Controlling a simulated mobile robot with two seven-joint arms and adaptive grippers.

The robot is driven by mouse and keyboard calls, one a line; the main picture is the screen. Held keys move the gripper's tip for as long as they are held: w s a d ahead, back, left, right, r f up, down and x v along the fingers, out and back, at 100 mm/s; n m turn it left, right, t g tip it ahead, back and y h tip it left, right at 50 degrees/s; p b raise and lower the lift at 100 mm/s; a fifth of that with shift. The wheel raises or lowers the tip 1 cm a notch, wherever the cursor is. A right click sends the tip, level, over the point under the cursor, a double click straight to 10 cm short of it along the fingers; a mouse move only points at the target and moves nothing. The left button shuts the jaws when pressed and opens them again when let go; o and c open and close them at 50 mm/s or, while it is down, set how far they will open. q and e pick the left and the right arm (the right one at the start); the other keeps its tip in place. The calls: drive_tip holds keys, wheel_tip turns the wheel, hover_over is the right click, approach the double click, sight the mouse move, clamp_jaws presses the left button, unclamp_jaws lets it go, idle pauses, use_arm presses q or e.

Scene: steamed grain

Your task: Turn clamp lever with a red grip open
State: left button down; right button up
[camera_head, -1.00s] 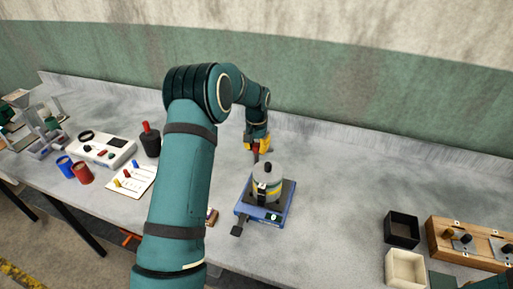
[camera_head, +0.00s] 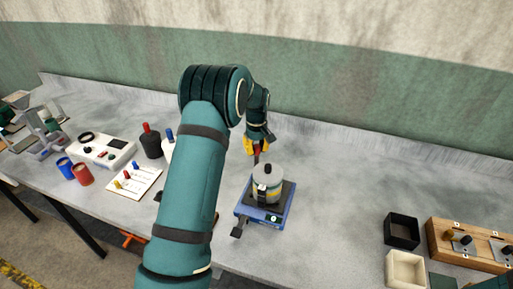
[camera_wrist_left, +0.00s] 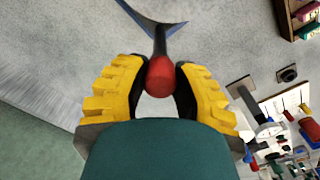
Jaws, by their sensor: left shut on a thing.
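The clamp lever's red grip (camera_wrist_left: 159,77) is a rounded knob on a dark rod (camera_wrist_left: 160,40) in the left wrist view. My left gripper (camera_wrist_left: 160,88) has its yellow-backed fingers shut around it from both sides. In the head view my left gripper (camera_head: 257,147) is at the far side of a blue-based device (camera_head: 272,216) carrying a grey pot (camera_head: 267,186) with a dark knob on top. The red grip is mostly hidden between the fingers there. How the lever joins the device is hard to see. My right gripper is not in view.
A black open box (camera_head: 402,230), a cream open box (camera_head: 405,269) and a wooden block (camera_head: 470,244) stand at the right. A dark bottle with a red top (camera_head: 150,141), cups and a white instrument (camera_head: 106,149) stand at the left. The bench right of the device is clear.

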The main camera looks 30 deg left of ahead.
sight(256, 146)
use_arm(q)
drive_tip(key=shift+n, duration=0.6)
drive_tip(key=c, duration=0.7)
unclamp_jaws()
wheel_tip(256, 146, up, 12)
drive_tip(key=shift+r, duration=0.1)
idle(0.3)
